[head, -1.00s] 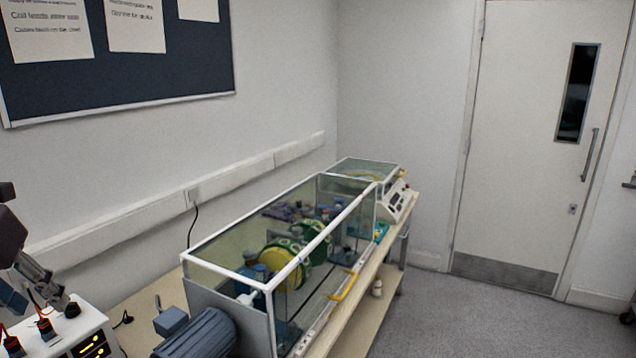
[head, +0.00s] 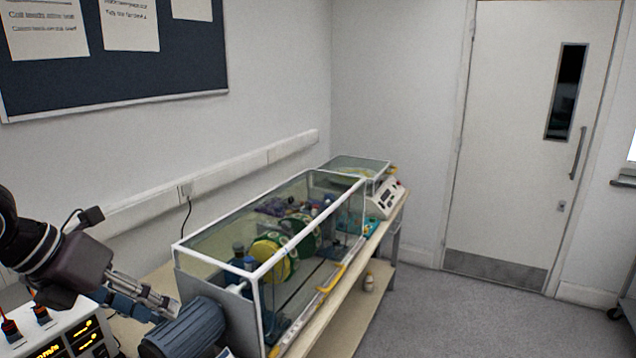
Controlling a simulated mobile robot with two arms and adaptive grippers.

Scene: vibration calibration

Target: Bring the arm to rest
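My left arm comes in from the left edge. Its dark gripper (head: 168,309) points right and down, in front of the blue-grey motor (head: 186,332) at the near end of the glass-walled rig. Its fingers look close to each other, but the gap between the tips is unclear. I see nothing held between them. I cannot tell whether the fingertips touch the motor. My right gripper is out of view.
The glass enclosure (head: 320,178) with white edges holds yellow-and-green discs (head: 270,258) on a long bench. A white instrument box (head: 72,335) with dark plugs stands below my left arm. Floor toward the door (head: 510,130) is clear.

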